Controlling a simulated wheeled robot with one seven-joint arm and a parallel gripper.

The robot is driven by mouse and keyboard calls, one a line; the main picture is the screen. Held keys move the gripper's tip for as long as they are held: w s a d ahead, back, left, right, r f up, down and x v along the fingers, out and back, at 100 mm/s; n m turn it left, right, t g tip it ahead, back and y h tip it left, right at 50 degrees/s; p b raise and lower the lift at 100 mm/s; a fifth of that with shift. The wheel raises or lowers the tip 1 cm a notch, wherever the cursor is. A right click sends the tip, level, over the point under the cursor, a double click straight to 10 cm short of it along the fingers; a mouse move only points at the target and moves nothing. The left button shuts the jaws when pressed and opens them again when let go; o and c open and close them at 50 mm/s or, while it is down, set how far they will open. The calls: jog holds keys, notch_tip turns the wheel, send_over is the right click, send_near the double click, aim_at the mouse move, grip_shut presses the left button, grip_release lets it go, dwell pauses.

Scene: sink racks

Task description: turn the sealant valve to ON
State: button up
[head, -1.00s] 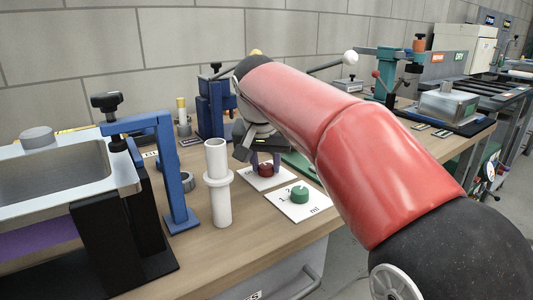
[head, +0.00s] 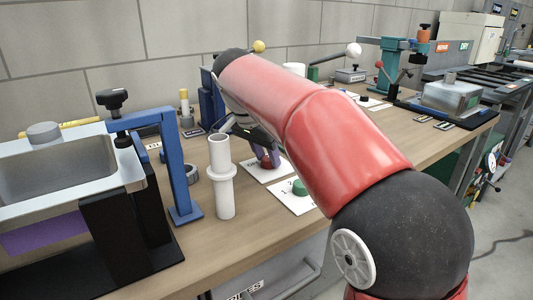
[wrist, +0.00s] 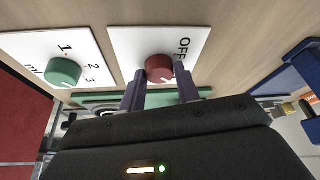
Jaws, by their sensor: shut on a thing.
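The red valve knob (wrist: 159,67) stands on a white plate (wrist: 125,42) with the word OFF beside it in the wrist view. A small pale mark shows on the knob's lower right side; an ON label is not visible. My gripper (wrist: 160,80) has its two purple fingers on either side of the knob, shut on it. In the head view the knob (head: 270,162) and its plate (head: 262,175) show just below my gripper (head: 263,152), partly hidden by the fingers and my red arm.
A green knob (wrist: 62,71) on a numbered plate (wrist: 45,45) sits beside the red one. A white flanged tube (head: 222,180) stands close left in the head view. A blue frame (head: 175,165) and metal tray (head: 65,165) are farther left. Wooden bench (head: 400,135) lies open at right.

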jog(key=shift+r, duration=0.1)
jog(key=o, duration=1)
jog(key=v, duration=0.7)
jog(key=shift+s+a+r, duration=0.15)
jog(key=shift+r, duration=0.15)
jog(key=shift+s, duration=0.1)
